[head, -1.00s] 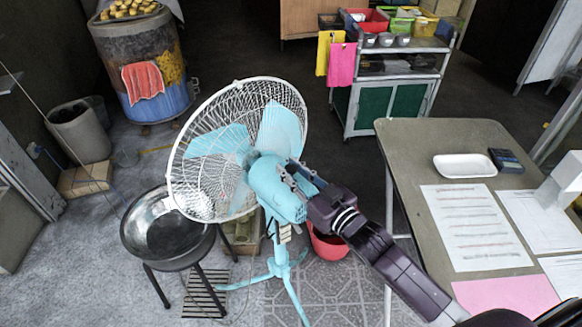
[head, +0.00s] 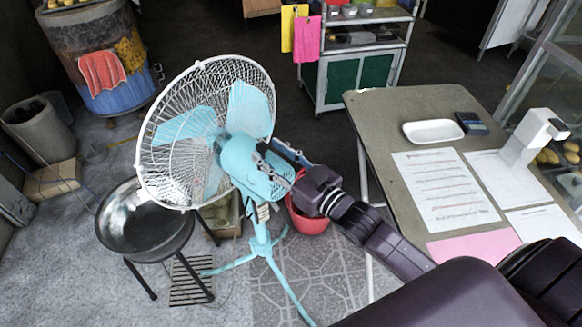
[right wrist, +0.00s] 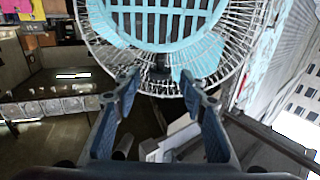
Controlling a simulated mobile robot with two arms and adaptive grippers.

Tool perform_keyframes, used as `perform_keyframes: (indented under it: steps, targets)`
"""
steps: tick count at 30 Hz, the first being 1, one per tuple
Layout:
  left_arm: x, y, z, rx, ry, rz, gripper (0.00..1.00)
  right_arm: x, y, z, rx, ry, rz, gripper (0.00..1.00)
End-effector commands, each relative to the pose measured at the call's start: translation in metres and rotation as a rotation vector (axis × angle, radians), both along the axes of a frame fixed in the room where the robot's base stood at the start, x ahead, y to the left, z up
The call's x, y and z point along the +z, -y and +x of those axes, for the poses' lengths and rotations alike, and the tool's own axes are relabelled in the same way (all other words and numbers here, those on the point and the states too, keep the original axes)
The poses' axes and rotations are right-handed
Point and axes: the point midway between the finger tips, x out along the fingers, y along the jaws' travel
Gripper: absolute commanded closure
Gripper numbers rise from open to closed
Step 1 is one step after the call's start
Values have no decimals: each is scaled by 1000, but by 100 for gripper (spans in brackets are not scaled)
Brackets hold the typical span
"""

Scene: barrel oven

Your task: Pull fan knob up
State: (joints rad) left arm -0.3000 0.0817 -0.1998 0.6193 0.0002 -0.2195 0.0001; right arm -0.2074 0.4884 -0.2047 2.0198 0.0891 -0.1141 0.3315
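A standing fan with a white wire cage (head: 205,130) and a light blue motor housing (head: 252,165) stands in the middle of the head view. My right gripper (head: 272,165) is at the back of the housing, coming in from the right. In the right wrist view its two fingers (right wrist: 159,82) are spread apart, with nothing held between them. The fan's cage (right wrist: 165,45) fills the top of that view beyond the fingertips. I cannot make out the fan knob clearly, and cannot tell whether a finger touches the housing. My left gripper is not in view.
A table (head: 380,130) with papers and a white tray (head: 433,131) stands on the right. A metal bowl on a stool (head: 150,222) is left of the fan. A red bucket (head: 306,215) is behind the stand. A barrel oven (head: 95,60) is at the back left.

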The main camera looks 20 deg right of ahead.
Motion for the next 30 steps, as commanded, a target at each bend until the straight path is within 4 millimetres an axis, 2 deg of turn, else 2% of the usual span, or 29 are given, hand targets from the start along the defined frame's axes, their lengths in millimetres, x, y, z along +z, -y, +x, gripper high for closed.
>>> perform_keyframes:
  steps: [1, 6, 12, 18, 30]
  targets:
    - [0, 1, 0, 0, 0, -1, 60, -2, 4, -11, -1, -5, -2, 61]
    - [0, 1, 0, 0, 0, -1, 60, -2, 14, -40, -1, -4, 0, 61]
    - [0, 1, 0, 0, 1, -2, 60, -1, 24, -67, 0, -2, 0, 61]
    - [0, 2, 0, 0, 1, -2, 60, 0, 28, -80, 0, 0, 0, 61]
    - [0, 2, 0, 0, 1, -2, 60, 1, 29, -81, 0, 2, 1, 61]
